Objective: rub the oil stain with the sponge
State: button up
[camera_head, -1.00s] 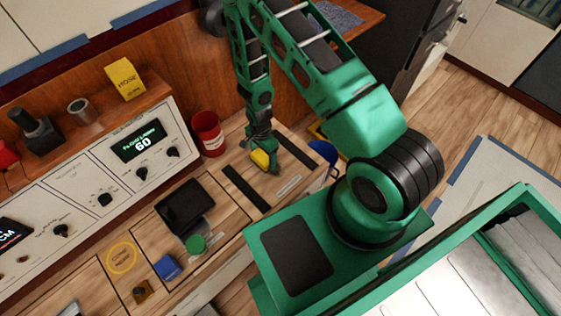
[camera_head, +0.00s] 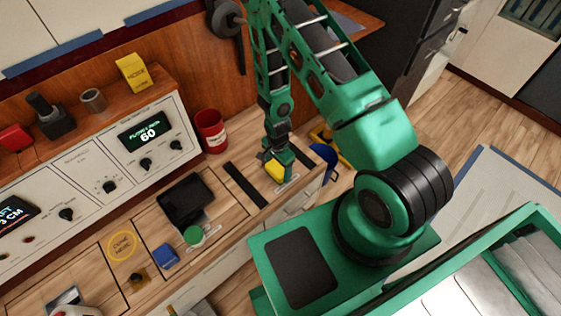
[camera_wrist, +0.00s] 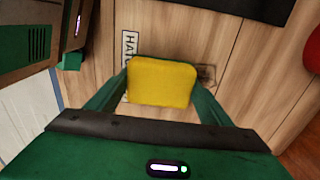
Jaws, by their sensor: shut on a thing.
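A yellow sponge (camera_wrist: 161,82) is held between the fingers of my gripper (camera_wrist: 160,90), which is shut on it. In the head view the sponge (camera_head: 274,170) and my gripper (camera_head: 279,168) are low over the far right end of the wooden counter. I cannot tell whether the sponge touches the surface. A dark smudge, which looks like the oil stain (camera_wrist: 207,73), shows just right of the sponge in the wrist view. The sponge and a finger may hide part of it. I cannot make out the stain in the head view.
A red cup (camera_head: 211,131) stands left of my gripper against the wall. A black strip (camera_head: 245,185) lies on the counter near it. A black device (camera_head: 187,199), a green round piece (camera_head: 194,235) and a blue block (camera_head: 165,256) are further left. A printed label (camera_wrist: 130,48) lies beside the sponge.

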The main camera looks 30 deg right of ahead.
jog(key=shift+s+d+r, duration=0.1)
jog(key=shift+s+r, duration=0.05)
jog(key=shift+s, duration=0.15)
jog(key=shift+r, duration=3.7)
jog(key=shift+w, duration=0.1)
